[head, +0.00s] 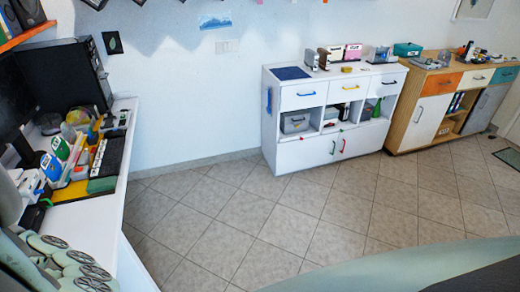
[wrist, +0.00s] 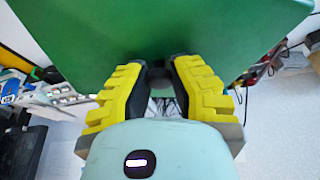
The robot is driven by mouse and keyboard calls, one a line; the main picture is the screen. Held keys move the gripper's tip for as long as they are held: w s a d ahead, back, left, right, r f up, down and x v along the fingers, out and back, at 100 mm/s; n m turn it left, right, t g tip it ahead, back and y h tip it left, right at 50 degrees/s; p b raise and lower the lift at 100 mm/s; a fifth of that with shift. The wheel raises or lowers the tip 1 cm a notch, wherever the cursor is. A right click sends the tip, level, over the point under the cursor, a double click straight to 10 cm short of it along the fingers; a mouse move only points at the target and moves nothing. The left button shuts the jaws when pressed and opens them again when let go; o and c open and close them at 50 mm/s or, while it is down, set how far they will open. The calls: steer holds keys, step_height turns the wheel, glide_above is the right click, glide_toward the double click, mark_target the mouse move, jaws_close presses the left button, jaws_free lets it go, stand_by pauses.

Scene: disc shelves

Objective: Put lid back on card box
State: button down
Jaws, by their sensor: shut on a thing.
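My gripper (wrist: 160,75) shows in the wrist view, its yellow-and-black fingers closed in on a small dark part at the edge of a broad flat green piece. This green piece (wrist: 150,30), which looks like the lid, fills the upper middle of that view, beyond the fingertips. The dark part is partly hidden between the fingers. In the head view I cannot make out my gripper or the held piece. I cannot tell for sure which thing is the card box; a small teal box (head: 407,49) stands on the wooden cabinet at the right.
A crowded white desk (head: 75,213) with a dark computer case (head: 64,75) is at the left. A white cabinet (head: 310,92) with several small things on top stands against the back wall, beside the wooden cabinet (head: 428,100). The tiled floor (head: 270,220) between is clear.

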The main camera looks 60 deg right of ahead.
steer(key=s+a+f+n+b, duration=0.2)
steer(key=s+f, duration=0.1)
steer(key=f, duration=0.3)
steer(key=s+a+f+n+g+b, duration=0.1)
steer(key=s+a+f+n+b, duration=0.1)
steer(key=f, duration=0.5)
steer(key=shift+s+a+n+y+b, duration=0.4)
steer(key=shift+s+a+n, duration=0.15)
steer(key=shift+a, duration=0.25)
steer(key=shift+b, duration=0.4)
stand_by(0.8)
steer(key=shift+f+b, duration=0.2)
steer(key=shift+b, duration=0.35)
stand_by(0.9)
stand_by(0.4)
steer(key=shift+c, duration=1.5)
jaws_free()
steer(key=shift+r, duration=0.15)
